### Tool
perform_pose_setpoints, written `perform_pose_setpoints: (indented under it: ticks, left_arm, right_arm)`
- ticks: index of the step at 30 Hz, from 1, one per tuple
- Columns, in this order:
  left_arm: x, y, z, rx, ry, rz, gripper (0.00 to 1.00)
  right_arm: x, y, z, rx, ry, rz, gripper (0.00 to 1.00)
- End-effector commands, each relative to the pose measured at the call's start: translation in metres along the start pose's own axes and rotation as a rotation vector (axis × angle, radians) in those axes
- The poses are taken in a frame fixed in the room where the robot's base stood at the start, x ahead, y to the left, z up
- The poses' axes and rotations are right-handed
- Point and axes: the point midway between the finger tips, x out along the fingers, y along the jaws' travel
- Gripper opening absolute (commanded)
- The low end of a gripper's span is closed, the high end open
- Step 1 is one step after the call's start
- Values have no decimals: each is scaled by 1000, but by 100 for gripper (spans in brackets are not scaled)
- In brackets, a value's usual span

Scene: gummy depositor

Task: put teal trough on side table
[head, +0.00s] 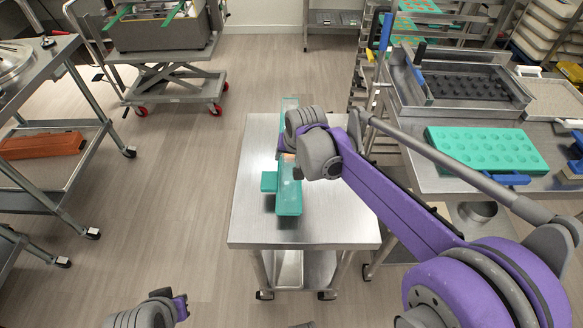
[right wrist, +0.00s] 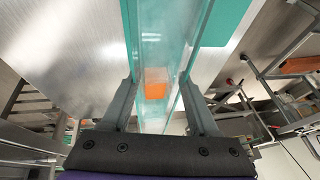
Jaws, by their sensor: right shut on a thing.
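The teal trough (head: 289,198) is long, narrow and see-through, with a small teal tab at its left side. It lies lengthwise over the steel side table (head: 340,225); I cannot tell whether it rests on the top or hangs just above. My right gripper (head: 288,158) is shut on the trough near its middle, and the wrist hides part of it. In the right wrist view the trough (right wrist: 165,35) runs between the two fingers (right wrist: 158,84). An orange patch (right wrist: 156,83) shows in or through it.
A steel bench (head: 420,180) at right holds a teal mould (head: 487,149) and a dark tray (head: 470,85). A wheeled cart (head: 55,95) stands at left, a lift cart (head: 170,80) at back left. The side table's front is bare, with floor clear to its left.

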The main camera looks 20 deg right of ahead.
Motion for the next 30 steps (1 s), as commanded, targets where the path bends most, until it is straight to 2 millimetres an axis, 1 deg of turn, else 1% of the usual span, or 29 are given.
perform_pose_setpoints:
  ticks: [5,9,12,22,23,27,28,30]
  left_arm:
    - [2,0,1,0,-1,0,0]
    - [4,0,3,0,-2,0,0]
    - [6,0,3,0,-2,0,0]
    - [7,0,4,0,-3,0,0]
    - [7,0,4,0,-3,0,0]
    - [7,0,4,0,-3,0,0]
    - [7,0,4,0,-3,0,0]
    - [7,0,4,0,-3,0,0]
  right_arm:
    - [13,3,5,0,0,0,0]
    - [31,6,13,-1,0,0,0]
    - [40,8,17,-1,1,0,0]
    - [43,8,18,-1,0,0,0]
    - [43,9,18,-1,0,0,62]
    - [42,8,18,-1,0,0,87]
    - [42,8,18,-1,0,0,91]
    - [42,8,18,-1,0,0,91]
